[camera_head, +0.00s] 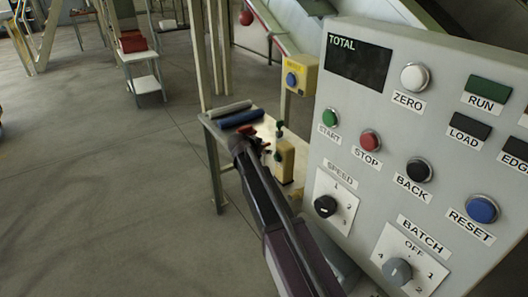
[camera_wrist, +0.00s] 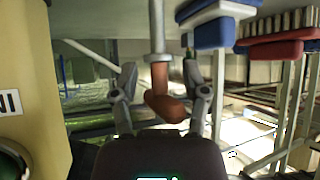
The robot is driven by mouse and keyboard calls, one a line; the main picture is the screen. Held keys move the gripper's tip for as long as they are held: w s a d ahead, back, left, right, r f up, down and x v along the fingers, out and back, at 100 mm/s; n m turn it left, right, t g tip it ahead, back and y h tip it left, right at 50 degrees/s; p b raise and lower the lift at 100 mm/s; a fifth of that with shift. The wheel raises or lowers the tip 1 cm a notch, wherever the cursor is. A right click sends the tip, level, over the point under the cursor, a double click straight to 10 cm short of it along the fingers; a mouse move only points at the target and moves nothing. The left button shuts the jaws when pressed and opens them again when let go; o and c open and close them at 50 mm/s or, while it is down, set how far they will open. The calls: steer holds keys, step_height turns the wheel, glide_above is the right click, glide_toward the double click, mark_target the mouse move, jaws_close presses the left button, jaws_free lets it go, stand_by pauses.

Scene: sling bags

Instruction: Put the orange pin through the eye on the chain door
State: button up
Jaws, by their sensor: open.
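In the wrist view my gripper (camera_wrist: 174,65) is open, with one finger on each side of an orange-brown, bent piece (camera_wrist: 162,92). A pale grey rod with a collar runs up from this piece. It looks like the orange pin, though I cannot be sure. I cannot tell whether either finger touches it. In the head view my arm reaches to a small table (camera_head: 215,128), where small red-orange parts show by my gripper (camera_head: 262,147); they are too small to tell apart. I cannot make out the chain door or its eye.
A large grey control panel (camera_head: 345,145) stands close on the right of my arm. A yellow button box (camera_head: 299,75) is on a post behind the table. Blue (camera_head: 240,119) and grey rolls lie on the table. Open floor (camera_head: 100,190) is on the left.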

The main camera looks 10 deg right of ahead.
steer(key=shift+c, duration=0.2)
jaws_close()
steer(key=shift+r, duration=0.15)
stand_by(0.3)
step_height(320, 180, up, 10)
steer(key=p, duration=1)
stand_by(0.7)
step_height(320, 180, up, 15)
steer(key=p, duration=1.5)
steer(key=shift+r+p, duration=0.15)
steer(key=shift+p, duration=0.2)
steer(key=shift+s, duration=0.2)
